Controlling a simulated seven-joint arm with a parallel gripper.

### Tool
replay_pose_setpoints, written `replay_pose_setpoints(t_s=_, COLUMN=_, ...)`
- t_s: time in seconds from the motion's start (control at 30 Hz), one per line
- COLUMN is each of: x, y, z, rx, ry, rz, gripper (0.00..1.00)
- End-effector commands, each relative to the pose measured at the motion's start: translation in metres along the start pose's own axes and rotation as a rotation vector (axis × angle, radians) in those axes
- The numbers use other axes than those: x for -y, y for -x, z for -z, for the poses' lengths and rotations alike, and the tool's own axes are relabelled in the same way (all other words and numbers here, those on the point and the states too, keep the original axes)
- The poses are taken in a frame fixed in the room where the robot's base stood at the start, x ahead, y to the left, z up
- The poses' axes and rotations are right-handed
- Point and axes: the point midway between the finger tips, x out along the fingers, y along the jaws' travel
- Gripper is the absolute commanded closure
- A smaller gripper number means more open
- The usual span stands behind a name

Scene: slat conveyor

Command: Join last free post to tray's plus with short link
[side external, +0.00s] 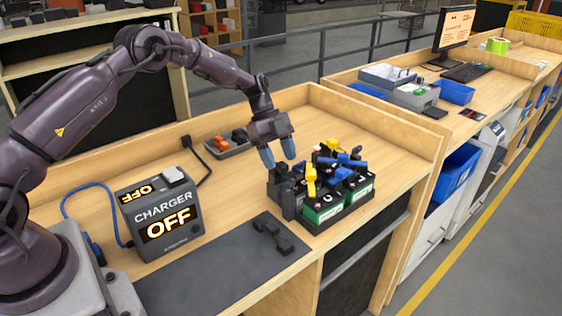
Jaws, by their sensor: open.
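The battery tray (314,231) stands on the bench, right of centre, holding several green-and-black batteries (323,212). Yellow pieces (310,178) and blue pieces (352,162) sit on top of the batteries; which are links or post caps is too small to tell. A black block (291,204) is at the tray's left end; I cannot tell if it carries the plus. A black link-shaped piece (272,234) lies on the dark mat, in front of the tray. My gripper (279,157) has blue fingertips, apart and pointing down, above the tray's back left corner. It appears empty.
The charger (160,215) reads OFF, with a blue cable and a black cable. A small grey bin (226,147) with orange and black pieces is behind. The dark mat (205,280) is mostly clear. Low wooden walls (380,125) edge the bench at back and right.

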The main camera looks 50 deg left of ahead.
Motion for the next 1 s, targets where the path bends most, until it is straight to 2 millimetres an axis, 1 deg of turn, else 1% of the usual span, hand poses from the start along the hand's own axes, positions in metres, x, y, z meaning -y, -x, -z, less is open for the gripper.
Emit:
replay_pose_setpoints(t_s=0.03, x=0.001, y=0.012, z=-0.001, rx=0.001, ry=0.0, rz=0.006, gripper=0.46)
replay_pose_setpoints(t_s=0.3, x=0.001, y=0.072, z=-0.001, rx=0.001, ry=0.0, rz=0.006, gripper=0.46)
replay_pose_setpoints(t_s=0.4, x=0.0, y=0.09, z=0.0, rx=0.001, ry=-0.001, rz=0.005, gripper=0.46)
replay_pose_setpoints(t_s=0.5, x=0.0, y=0.102, z=0.0, rx=0.001, ry=0.0, rz=0.005, gripper=0.46)
replay_pose_setpoints(t_s=0.6, x=0.0, y=0.109, z=0.0, rx=0.001, ry=0.001, rz=0.002, gripper=0.46)
replay_pose_setpoints(t_s=0.7, x=0.0, y=0.112, z=0.0, rx=0.001, ry=0.0, rz=0.002, gripper=0.46)
replay_pose_setpoints(t_s=0.9, x=0.0, y=0.112, z=0.0, rx=0.001, ry=0.003, rz=0.002, gripper=0.46)
replay_pose_setpoints(t_s=1.0, x=0.0, y=0.112, z=0.0, rx=0.002, ry=0.053, rz=0.005, gripper=0.46)
